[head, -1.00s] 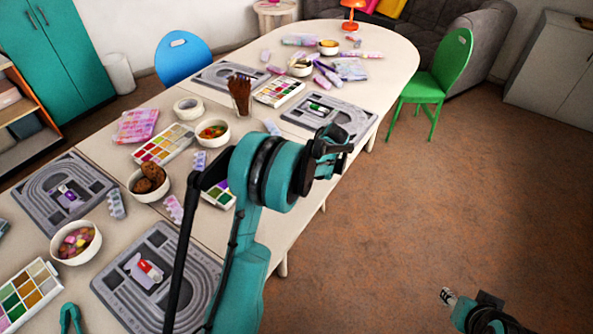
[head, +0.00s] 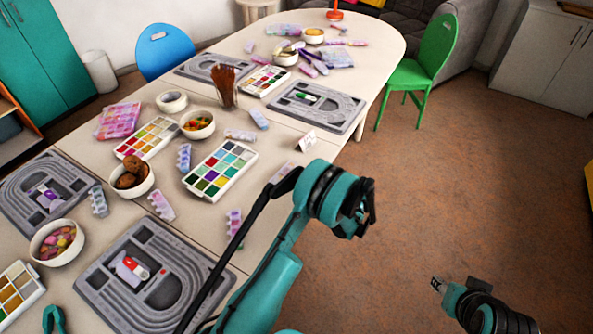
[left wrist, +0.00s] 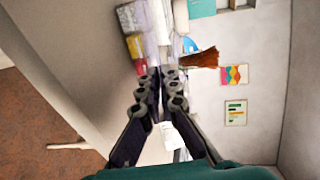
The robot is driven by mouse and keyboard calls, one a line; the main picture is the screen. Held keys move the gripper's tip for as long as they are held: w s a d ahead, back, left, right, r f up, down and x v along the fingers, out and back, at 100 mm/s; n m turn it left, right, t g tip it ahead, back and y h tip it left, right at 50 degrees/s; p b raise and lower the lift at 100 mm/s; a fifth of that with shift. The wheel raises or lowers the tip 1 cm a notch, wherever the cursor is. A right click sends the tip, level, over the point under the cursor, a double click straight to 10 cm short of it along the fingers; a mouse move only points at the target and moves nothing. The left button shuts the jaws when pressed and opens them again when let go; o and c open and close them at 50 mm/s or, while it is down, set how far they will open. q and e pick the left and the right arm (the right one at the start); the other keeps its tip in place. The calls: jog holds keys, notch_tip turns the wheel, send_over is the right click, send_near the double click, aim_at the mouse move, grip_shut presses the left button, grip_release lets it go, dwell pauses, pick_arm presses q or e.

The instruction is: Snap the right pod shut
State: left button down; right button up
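A small pod with a red part and a white part (head: 131,269) lies in the middle of the near grey bead board. A white pod with a purple part (head: 47,197) lies on the left board, and one with green (head: 306,97) on the far right board. Whether each lid is open is too small to tell. My left gripper (head: 368,212) is over the table's right edge, apart from all pods. In the left wrist view its fingers (left wrist: 162,78) show a narrow gap with nothing held. My right gripper (head: 437,285) is low over the floor; its fingers are too small to judge.
The near board (head: 90,286) is partly hidden by my left arm. A colour tray (head: 220,170), a bowl of cookies (head: 133,186), a cup of brown sticks (head: 224,88) and several bead strips crowd the table. A green chair (head: 425,70) stands right; floor there is clear.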

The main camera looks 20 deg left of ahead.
pick_arm(q)
jog(key=shift+f+y, duration=0.6)
jog(key=shift+y, duration=0.4)
jog(key=c, duration=1.8)
grip_release()
jog(key=shift+f, duration=0.1)
jog(key=shift+o, duration=0.2)
